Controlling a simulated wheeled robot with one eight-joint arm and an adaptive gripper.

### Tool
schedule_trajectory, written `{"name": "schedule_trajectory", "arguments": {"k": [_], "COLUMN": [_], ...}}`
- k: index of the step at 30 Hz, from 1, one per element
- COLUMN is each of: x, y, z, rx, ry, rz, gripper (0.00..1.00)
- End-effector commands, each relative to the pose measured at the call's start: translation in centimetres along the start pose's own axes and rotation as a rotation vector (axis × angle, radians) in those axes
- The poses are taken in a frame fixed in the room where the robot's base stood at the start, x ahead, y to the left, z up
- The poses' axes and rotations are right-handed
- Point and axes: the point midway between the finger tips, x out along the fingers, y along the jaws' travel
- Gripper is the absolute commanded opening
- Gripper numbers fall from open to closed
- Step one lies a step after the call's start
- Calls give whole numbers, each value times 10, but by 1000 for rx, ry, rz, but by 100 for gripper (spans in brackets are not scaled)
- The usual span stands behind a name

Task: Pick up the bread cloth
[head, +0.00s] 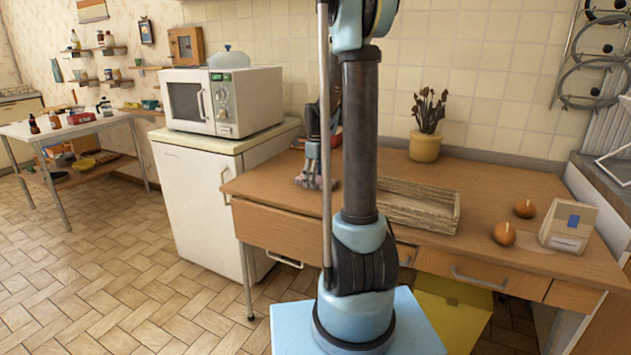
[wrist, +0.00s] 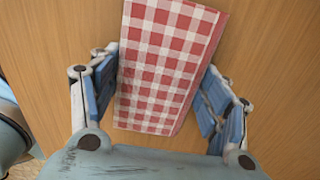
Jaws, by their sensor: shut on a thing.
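The bread cloth (wrist: 165,65) is a folded red-and-white checked cloth. In the wrist view it lies between the two blue finger pads of my gripper (wrist: 158,92), which is shut on it. Wood surface shows behind the cloth on both sides. In the head view my gripper (head: 314,172) is low over the left part of the wooden desk (head: 500,185), partly hidden by my arm. I cannot make out the cloth clearly there.
A wicker basket (head: 415,205) sits right of my arm. Two round orange-brown items (head: 505,234), a small carton (head: 567,226) and a potted plant (head: 426,145) stand farther right. A microwave (head: 222,100) stands on a white cabinet (head: 195,190) at left.

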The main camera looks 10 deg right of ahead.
Motion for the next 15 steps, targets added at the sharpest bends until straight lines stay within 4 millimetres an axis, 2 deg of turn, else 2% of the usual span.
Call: {"name": "schedule_trajectory", "arguments": {"k": [15], "x": [-24], "y": [0], "z": [0], "rx": [0], "ry": [0], "rz": [0], "gripper": [41]}}
